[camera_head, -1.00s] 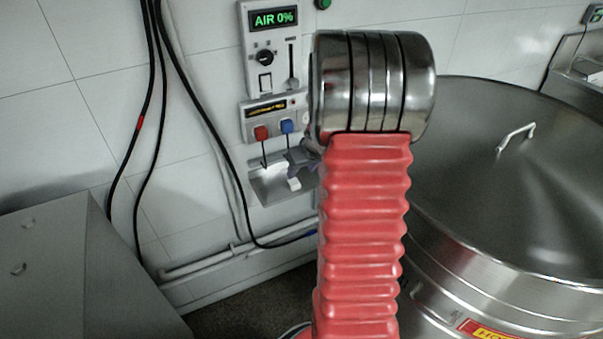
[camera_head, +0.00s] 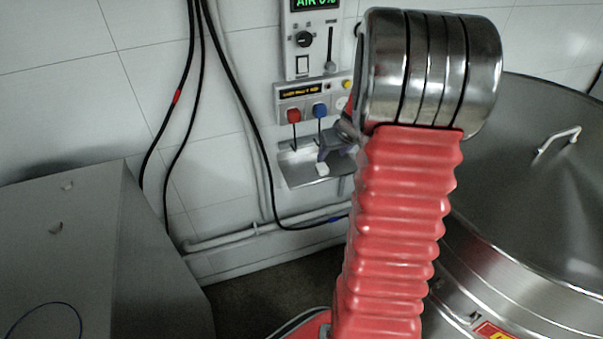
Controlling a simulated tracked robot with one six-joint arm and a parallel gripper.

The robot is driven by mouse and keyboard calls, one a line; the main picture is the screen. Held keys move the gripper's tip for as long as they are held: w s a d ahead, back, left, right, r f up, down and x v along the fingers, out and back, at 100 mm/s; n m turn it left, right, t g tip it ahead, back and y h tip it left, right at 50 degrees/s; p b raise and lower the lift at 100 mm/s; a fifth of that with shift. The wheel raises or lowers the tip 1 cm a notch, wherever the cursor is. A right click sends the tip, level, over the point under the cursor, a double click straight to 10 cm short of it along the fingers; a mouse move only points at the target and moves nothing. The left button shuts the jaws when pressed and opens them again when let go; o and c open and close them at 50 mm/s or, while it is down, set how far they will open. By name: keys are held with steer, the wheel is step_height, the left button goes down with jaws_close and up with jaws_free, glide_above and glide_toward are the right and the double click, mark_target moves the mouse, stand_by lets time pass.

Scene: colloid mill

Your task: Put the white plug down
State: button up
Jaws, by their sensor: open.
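The white plug (camera_head: 322,169) is a small white block on the small metal tray (camera_head: 296,178) fixed to the tiled wall. My gripper (camera_head: 325,155) is open, just above the plug and a little to its right. Its dark fingers partly cover the tray. I cannot tell whether a fingertip still touches the plug. My red bellows arm and its steel joint hide the right end of the tray.
A red plug (camera_head: 293,116) and a blue plug (camera_head: 320,110) sit in the socket panel (camera_head: 290,92) above the tray. A large steel vessel (camera_head: 520,190) stands at right. A grey cabinet (camera_head: 60,240) stands at left. Black cables (camera_head: 189,100) hang on the wall.

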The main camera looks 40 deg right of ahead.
steer(key=s+a+r+n, duration=0.1)
steer(key=a+r, duration=0.3)
steer(key=a, duration=0.3)
steer(key=s+a+r+y, duration=0.1)
steer(key=a+r, duration=0.3)
steer(key=a, duration=0.4)
steer(key=s+a+r+n, duration=0.1)
steer(key=a+r, duration=0.4)
steer(key=a, duration=0.2)
steer(key=s+a+r+n, duration=0.1)
steer(key=s+a+r, duration=0.3)
steer(key=s+a, duration=0.9)
steer(key=shift+s+y, duration=0.3)
steer(key=shift+s, duration=0.95)
steer(key=shift+a, duration=0.1)
